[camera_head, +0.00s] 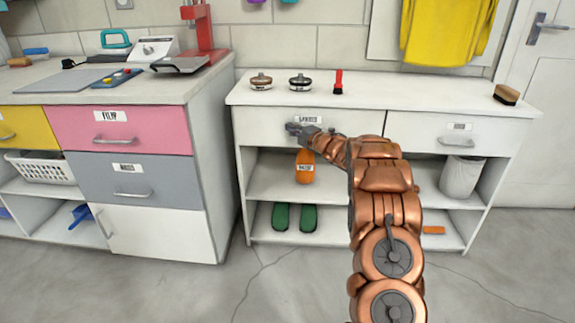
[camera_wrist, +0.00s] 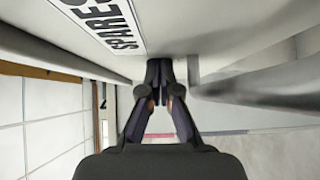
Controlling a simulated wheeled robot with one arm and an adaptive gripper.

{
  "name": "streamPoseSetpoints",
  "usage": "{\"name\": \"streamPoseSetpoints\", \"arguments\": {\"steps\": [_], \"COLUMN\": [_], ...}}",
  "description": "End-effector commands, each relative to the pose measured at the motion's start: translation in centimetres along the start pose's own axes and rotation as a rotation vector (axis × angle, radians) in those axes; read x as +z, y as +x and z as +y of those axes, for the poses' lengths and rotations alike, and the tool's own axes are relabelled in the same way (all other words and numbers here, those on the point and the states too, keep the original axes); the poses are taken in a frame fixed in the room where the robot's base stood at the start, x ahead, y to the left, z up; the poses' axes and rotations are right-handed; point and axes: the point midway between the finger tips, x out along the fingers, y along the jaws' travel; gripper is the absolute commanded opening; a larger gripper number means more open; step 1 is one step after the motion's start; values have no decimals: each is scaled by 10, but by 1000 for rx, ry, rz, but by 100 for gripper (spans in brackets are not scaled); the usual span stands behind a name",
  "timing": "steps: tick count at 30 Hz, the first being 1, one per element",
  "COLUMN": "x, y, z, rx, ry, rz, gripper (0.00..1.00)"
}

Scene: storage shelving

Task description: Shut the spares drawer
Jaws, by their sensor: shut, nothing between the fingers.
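The spares drawer (camera_head: 254,126) is the white left drawer of the white bench, with a SPARES label on its front. In the head view its front looks flush or nearly flush with the bench; I cannot tell whether a small gap is left. My gripper (camera_head: 294,129) is in front of it, just below the label. In the wrist view my gripper (camera_wrist: 162,72) is shut and empty, its fingertips at or very close to the drawer front (camera_wrist: 215,45). The drawer's grey handle (camera_wrist: 265,85) is beside the fingers, not held.
The drawer on the right (camera_head: 425,130) looks shut. Tins and a red-topped item stand on the benchtop (camera_head: 410,90). An orange bottle (camera_head: 304,168), green shoes (camera_head: 295,217) and a white bin (camera_head: 461,177) sit on the shelves below. A drawer cabinet (camera_head: 170,185) stands left; the floor in front is clear.

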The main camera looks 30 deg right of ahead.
Motion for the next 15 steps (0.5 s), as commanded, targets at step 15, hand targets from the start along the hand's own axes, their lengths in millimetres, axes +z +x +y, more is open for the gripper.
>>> {"name": "streamPoseSetpoints", "arguments": {"steps": [15], "x": [-14], "y": [-15], "z": [5], "rx": [11], "ry": [-4], "rz": [-8], "gripper": [0]}}
